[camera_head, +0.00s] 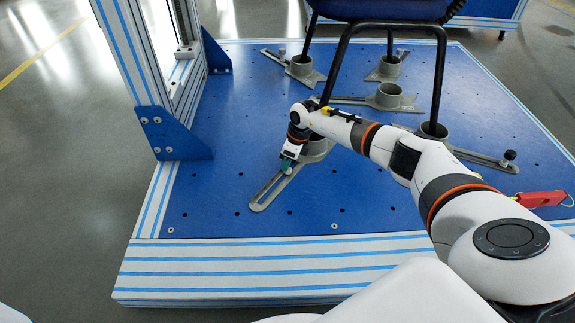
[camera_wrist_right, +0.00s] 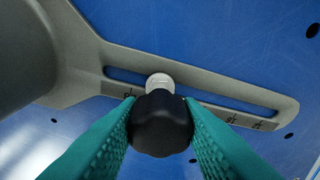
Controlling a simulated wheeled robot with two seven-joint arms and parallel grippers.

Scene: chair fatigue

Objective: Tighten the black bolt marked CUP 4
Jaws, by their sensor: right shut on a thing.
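A black bolt (camera_wrist_right: 161,123) with a round head stands at the slot of a grey slotted bracket (camera_wrist_right: 220,75) in the right wrist view. Its pale shank shows at the slot. My right gripper (camera_wrist_right: 161,130) has its teal fingers on both sides of the head and is shut on it. In the head view the right gripper (camera_head: 287,164) is over the near bracket (camera_head: 267,193), beside its cup (camera_head: 318,149); the bolt is hidden there. No CUP 4 marking is legible. My left gripper is not in view.
A chair (camera_head: 380,10) stands with its black legs in grey cups on a blue plate (camera_head: 350,205). Another black bolt (camera_head: 509,155) is at the right bracket. A red object (camera_head: 541,199) lies at the right edge. A frame post (camera_head: 130,60) rises at the left.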

